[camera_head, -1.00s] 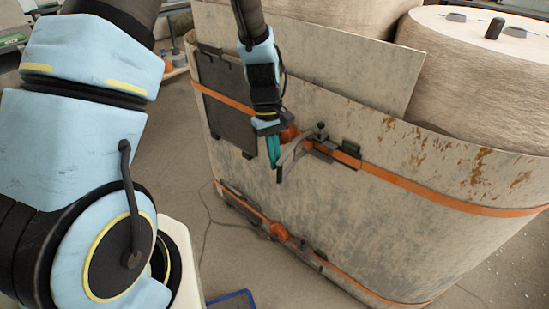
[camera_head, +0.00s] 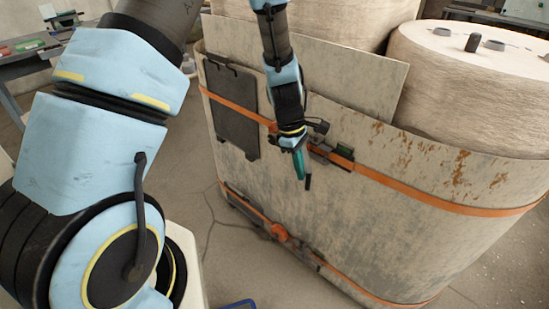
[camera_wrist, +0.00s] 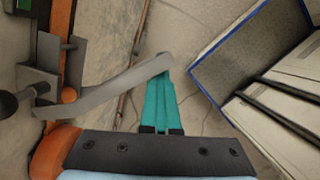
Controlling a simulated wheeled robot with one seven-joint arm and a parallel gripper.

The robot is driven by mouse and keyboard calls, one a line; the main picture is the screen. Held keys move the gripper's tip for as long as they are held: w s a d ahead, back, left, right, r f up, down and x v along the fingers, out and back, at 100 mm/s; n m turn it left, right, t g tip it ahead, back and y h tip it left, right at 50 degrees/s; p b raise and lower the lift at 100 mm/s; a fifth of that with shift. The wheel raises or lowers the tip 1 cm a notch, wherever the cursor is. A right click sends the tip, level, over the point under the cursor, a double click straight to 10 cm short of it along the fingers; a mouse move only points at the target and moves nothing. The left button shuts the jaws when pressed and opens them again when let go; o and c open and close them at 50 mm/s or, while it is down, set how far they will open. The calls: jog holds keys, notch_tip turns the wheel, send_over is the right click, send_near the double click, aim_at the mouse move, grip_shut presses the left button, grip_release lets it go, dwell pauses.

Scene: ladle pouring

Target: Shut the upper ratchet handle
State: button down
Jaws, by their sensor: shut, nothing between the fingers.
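The upper ratchet (camera_head: 325,150) sits on the upper orange strap on the side of a large worn container. Its grey handle (camera_wrist: 110,83) sticks out from the ratchet body at the left of the wrist view, and its bent end lies at my fingertips. In the head view my gripper hides most of the handle; a dark tip (camera_head: 308,183) shows just right of the fingers. My gripper (camera_head: 299,165) has teal fingers, shut together and empty. In the wrist view the fingertips (camera_wrist: 162,62) meet or overlap the handle's end; contact cannot be told for sure.
A lower ratchet (camera_head: 280,232) sits on the lower orange strap (camera_head: 355,287). A dark panel (camera_head: 232,110) is on the container wall (camera_head: 400,240) left of my gripper. A blue-edged object (camera_wrist: 262,65) lies below at the right of the wrist view.

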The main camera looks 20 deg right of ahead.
jog(key=shift+s+d+r+n+t+h+p, duration=0.15)
jog(key=shift+s+d+n+t+p, duration=0.15)
jog(key=shift+d+n+p, duration=1.2)
jog(key=shift+s+d+f+n+t+h+p, duration=0.1)
jog(key=shift+s+d+n+t+h+p, duration=0.15)
jog(key=shift+d+n+p, duration=1.25)
jog(key=shift+s+d+r+n+t+h+p, duration=0.1)
jog(key=shift+s+d+n+t+p, duration=0.45)
jog(key=shift+d, duration=1.75)
jog(key=shift+w+d+n+g, duration=0.15)
jog(key=shift+w+n+g, duration=0.1)
jog(key=shift+g, duration=0.05)
